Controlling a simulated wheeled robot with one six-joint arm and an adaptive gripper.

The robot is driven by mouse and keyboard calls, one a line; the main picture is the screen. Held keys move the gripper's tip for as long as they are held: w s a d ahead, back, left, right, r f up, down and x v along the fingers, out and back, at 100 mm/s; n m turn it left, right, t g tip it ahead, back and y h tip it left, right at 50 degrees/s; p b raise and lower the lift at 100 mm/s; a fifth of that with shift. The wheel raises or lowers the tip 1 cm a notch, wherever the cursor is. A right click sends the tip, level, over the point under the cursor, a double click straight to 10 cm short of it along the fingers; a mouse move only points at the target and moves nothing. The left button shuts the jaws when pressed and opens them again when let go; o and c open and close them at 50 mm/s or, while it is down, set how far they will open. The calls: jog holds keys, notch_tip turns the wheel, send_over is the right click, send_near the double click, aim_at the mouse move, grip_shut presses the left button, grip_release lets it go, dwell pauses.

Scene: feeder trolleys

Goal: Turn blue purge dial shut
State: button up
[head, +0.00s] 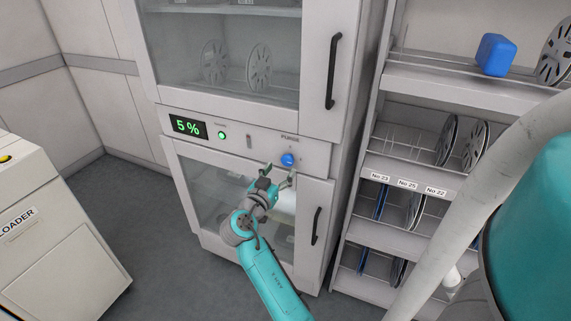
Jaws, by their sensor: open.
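The blue purge dial (287,159) is on the light control panel of the cabinet (320,158), under the word PURGE. Its exact turn angle is too small to tell. My gripper (278,176) is open just below and slightly left of the dial, with its fingers pointing up toward the panel. The fingers appear apart from the dial, though the small gap is hard to judge. A display (187,127) on the same panel reads 5 %, with a lit green light (222,135) beside it.
The cabinet doors have dark handles, one above (333,72) and one below (316,226) the panel. A rack (430,180) with reels stands at right, with a blue block (494,54) on its shelf. A loader machine (55,235) stands at left. The floor between is clear.

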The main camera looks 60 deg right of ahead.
aim_at(286, 162)
jog(key=shift+w+d, duration=0.2)
jog(key=shift+d, duration=2.1)
jog(key=c, duration=1.1)
